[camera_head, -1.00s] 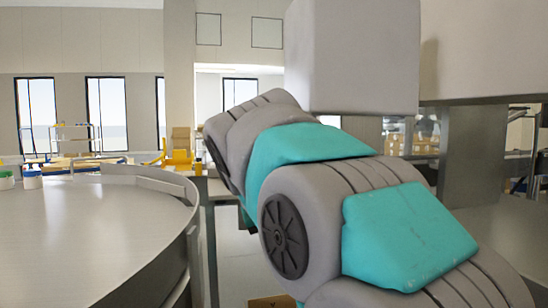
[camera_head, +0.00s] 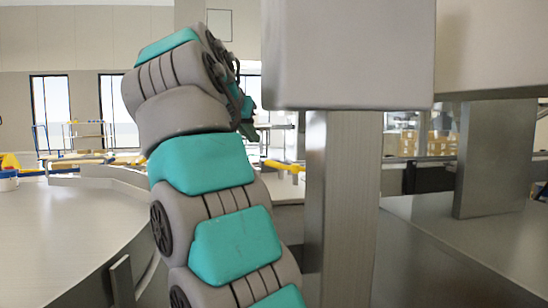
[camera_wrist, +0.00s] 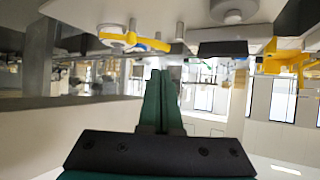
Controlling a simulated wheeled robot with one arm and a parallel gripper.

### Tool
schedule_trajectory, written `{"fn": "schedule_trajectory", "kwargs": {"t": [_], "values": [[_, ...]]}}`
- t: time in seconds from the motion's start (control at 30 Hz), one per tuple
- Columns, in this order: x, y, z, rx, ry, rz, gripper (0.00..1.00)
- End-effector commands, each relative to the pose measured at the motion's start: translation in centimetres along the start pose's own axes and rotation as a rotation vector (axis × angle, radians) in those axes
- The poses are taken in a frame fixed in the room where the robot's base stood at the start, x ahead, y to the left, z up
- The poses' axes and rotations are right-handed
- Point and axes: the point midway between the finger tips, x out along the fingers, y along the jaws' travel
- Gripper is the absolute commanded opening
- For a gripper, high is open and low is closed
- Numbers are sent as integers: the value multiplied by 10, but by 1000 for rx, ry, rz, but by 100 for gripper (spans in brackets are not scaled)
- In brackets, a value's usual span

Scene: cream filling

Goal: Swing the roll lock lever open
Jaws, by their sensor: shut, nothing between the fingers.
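In the wrist view my gripper (camera_wrist: 160,76) is shut, its two dark green fingers together with nothing between them. A yellow lever-like bar (camera_wrist: 135,41) with a round pivot lies above and left of the fingertips, on the underside edge of a pale panel. The fingers appear apart from it. I cannot be sure that this bar is the roll lock lever. In the head view my gripper (camera_head: 248,104) is small and partly hidden behind my wrist, left of a large grey box. A small yellow part (camera_head: 284,167) shows beyond my arm.
A big grey box (camera_head: 348,55) hangs close on the right, above a metal post (camera_head: 342,210). A round steel table (camera_head: 60,225) fills the left. In the wrist view another yellow part (camera_wrist: 288,58) is at right, beside a dark block (camera_wrist: 222,48).

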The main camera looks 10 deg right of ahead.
Motion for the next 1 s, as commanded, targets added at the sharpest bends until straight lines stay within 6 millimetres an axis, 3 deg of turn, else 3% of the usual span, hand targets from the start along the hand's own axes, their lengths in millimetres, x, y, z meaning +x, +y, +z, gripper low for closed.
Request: {"fn": "schedule_trajectory", "kwargs": {"t": [0.17, 0.7, 1.0], "values": [[10, -1, 0, 8, 1, -1, 0], [108, -2, -1, 3, 1, -1, 0], [137, -1, -1, 4, 2, -1, 0]]}}
